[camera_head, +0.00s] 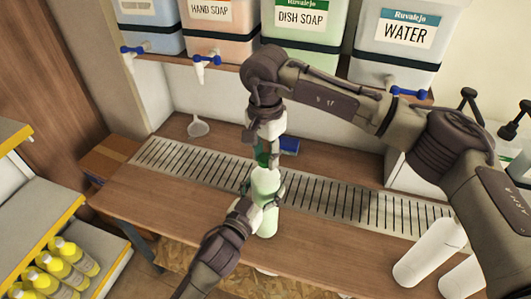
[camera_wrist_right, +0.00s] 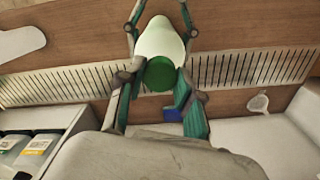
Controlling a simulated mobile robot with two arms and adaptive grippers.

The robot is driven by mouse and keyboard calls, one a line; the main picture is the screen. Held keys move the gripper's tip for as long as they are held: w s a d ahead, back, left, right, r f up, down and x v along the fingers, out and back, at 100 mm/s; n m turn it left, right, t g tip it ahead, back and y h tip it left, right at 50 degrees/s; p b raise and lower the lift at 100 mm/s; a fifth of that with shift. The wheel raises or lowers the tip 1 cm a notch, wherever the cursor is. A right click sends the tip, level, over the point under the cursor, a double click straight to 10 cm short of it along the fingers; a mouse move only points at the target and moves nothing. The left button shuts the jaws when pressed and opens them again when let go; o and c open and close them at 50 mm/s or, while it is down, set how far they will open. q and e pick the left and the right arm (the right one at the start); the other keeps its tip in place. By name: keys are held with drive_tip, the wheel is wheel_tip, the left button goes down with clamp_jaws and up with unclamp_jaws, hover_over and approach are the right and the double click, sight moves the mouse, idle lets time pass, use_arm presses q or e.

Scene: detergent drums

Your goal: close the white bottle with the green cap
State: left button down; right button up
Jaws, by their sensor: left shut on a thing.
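The white bottle (camera_head: 265,205), tinted pale green, stands upright over the counter. My left gripper (camera_head: 262,197) is shut on it from the front; its fingers also show on both sides of the bottle (camera_wrist_right: 160,40) at the top of the right wrist view. The green cap (camera_head: 262,155) is right above the bottle's top, under my right gripper (camera_head: 265,142). In the right wrist view the cap (camera_wrist_right: 160,74) lies between my right fingers, in line with the bottle. I cannot tell whether these fingers press on the cap, or whether the cap touches the bottle's neck.
A slotted metal drain strip (camera_head: 345,200) runs along the wooden counter (camera_head: 140,208). A blue object (camera_head: 289,146) lies behind the bottle. White bottles (camera_head: 430,252) stand at the right. A white scoop (camera_head: 198,126) lies at the back left. Drums with taps (camera_head: 400,45) hang above the back.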

clamp_jaws()
drive_tip(key=m, duration=0.8)
drive_tip(key=shift+m, duration=0.3)
drive_tip(key=m, duration=0.9)
drive_tip(key=o, duration=1)
unclamp_jaws()
drive_tip(key=shift+c, duration=0.2)
